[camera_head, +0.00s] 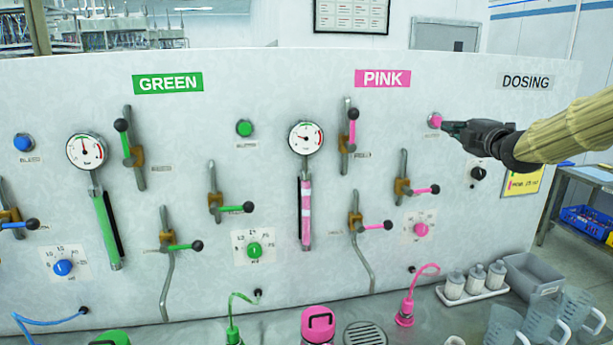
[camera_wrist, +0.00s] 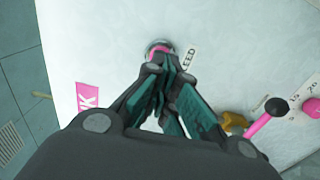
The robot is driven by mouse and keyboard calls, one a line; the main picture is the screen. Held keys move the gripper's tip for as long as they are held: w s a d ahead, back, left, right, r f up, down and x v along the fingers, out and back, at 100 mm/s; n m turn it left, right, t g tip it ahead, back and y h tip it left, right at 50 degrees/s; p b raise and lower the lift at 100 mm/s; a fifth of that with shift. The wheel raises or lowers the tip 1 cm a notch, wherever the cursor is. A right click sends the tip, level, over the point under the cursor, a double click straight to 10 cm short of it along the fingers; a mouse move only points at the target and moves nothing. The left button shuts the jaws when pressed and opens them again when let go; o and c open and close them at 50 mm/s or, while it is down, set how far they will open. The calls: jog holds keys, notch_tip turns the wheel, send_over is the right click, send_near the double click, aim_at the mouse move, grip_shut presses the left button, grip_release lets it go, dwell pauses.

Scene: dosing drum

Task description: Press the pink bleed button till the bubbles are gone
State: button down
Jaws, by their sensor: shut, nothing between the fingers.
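The pink bleed button (camera_head: 434,120) is a round pink cap in a metal ring, on the white panel right of the PINK sign (camera_head: 382,78). My gripper (camera_head: 449,127) is shut and empty, with its fingertips at the button. In the wrist view the button (camera_wrist: 158,49) shows just beyond the closed fingertips (camera_wrist: 168,62), which cover part of it. I cannot tell whether it is pressed in. The pink sight tube (camera_head: 306,212) below the pink gauge (camera_head: 306,138) shows pale bands between pink stretches.
Pink-handled valves (camera_head: 352,130) stand left of my gripper, and a black knob (camera_head: 478,173) is just below it. A pink dial (camera_head: 421,229) is lower on the panel. Jugs (camera_head: 541,318) and a grey bin (camera_head: 533,272) stand on the counter at lower right.

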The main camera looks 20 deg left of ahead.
aim_at(438, 122)
jog(key=shift+p+x, duration=0.35)
jog(key=shift+x, duration=2.1)
jog(key=shift+s, duration=0.1)
jog(key=shift+s+d+f+b, duration=0.1)
jog(key=shift+s+d+b, duration=0.25)
jog(key=shift+b, duration=0.1)
jog(key=shift+s+d, duration=0.2)
jog(key=shift+s, duration=0.1)
jog(key=shift+x, duration=0.95)
jog(key=shift+s+d, duration=0.1)
jog(key=shift+s, duration=0.05)
jog(key=shift+s+d+b, duration=0.45)
jog(key=shift+s+b, duration=0.15)
jog(key=shift+b, duration=0.05)
dwell(0.4)
